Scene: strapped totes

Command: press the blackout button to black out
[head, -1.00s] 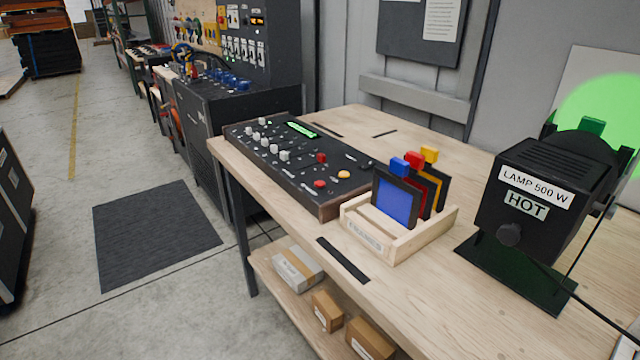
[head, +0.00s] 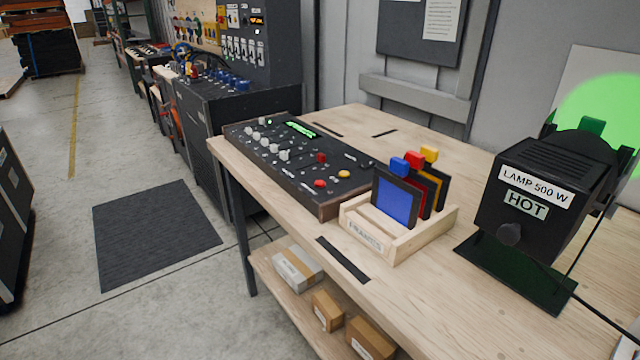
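A black control console (head: 270,176) with wooden ends lies on the wooden workbench (head: 450,290). It has a row of white knobs (head: 262,142), a lit green display (head: 301,129), a red round button (head: 320,183), a yellow round button (head: 344,174) and a dark red square button (head: 321,158). The labels are too small to read, so I cannot tell which is the blackout button. Neither of my grippers is in view.
A wooden tray (head: 402,244) labelled FRAMES holds blue, red and yellow framed filters beside the console. A lamp (head: 535,195) marked HOT stands at the right, with a green glow on the wall. Boxes sit on the lower shelf. A dark mat (head: 155,235) lies on open floor.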

